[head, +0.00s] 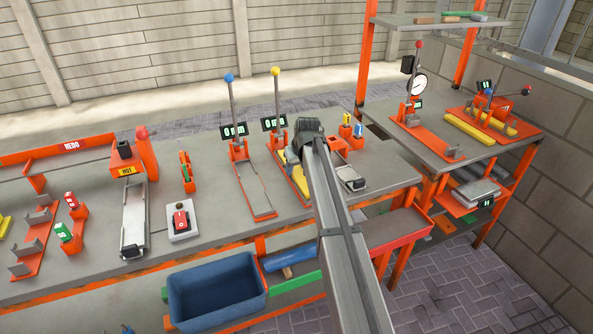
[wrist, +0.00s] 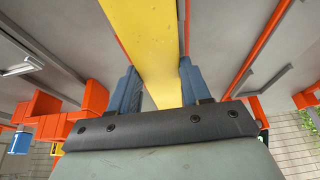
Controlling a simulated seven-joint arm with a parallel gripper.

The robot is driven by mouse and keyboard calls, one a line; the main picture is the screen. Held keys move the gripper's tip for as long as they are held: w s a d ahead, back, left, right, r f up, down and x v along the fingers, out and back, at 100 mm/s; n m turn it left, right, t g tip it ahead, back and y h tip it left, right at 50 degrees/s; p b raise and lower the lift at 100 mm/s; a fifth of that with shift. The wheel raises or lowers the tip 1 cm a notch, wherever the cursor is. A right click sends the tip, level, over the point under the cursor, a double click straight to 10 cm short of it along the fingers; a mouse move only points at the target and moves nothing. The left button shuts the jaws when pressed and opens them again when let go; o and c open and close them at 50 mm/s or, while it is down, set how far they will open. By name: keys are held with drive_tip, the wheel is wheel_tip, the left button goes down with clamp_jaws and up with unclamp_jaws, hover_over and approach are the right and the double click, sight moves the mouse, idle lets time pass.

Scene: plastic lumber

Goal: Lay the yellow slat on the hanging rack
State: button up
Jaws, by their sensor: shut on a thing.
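The yellow slat (wrist: 148,40) runs lengthwise between the two blue fingers of my gripper (wrist: 158,85) in the wrist view. My gripper is shut on it. In the head view my gripper (head: 300,152) is over the bench, at the station with the yellow-ball lever (head: 275,100). Part of the yellow slat (head: 283,160) shows there, low over that station's orange base; my arm hides the rest. I cannot tell whether the slat touches the base. I cannot tell for certain which structure is the hanging rack; a raised shelf (head: 400,21) on orange posts holds several slats at the upper right.
A blue-ball lever station (head: 236,120) stands just left. Small orange blocks (head: 337,143) and a grey clamp (head: 350,178) are close right. A gauge press (head: 413,95) and yellow slats (head: 468,131) occupy the right bench. A blue bin (head: 215,290) is below in front.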

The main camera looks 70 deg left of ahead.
sight(298, 169)
wheel_tip(298, 169, up, 10)
drive_tip(key=w+d+n, duration=0.1)
drive_tip(key=w+d, duration=0.1)
drive_tip(key=w, duration=1.8)
drive_tip(key=w+d+f+n+g, duration=0.1)
drive_tip(key=w+d+f+n, duration=0.1)
drive_tip(key=w+d, duration=0.85)
drive_tip(key=w+d+f+n+g, duration=0.1)
drive_tip(key=w+d+f+n, duration=0.1)
drive_tip(key=w+d, duration=0.9)
drive_tip(key=s+f+n+g+h, duration=0.1)
drive_tip(key=s+f+n+h, duration=0.1)
drive_tip(key=s+f+n, duration=0.3)
drive_tip(key=s+f+n+g+h, duration=0.1)
drive_tip(key=s+f+n+h, duration=0.1)
drive_tip(key=s+f+n, duration=0.3)
drive_tip(key=s+n, duration=0.3)
drive_tip(key=s, duration=0.3)
drive_tip(key=shift+s+a+g, duration=0.25)
drive_tip(key=shift+g, duration=0.05)
drive_tip(key=shift+f, duration=0.15)
drive_tip(key=shift+f, duration=4.25)
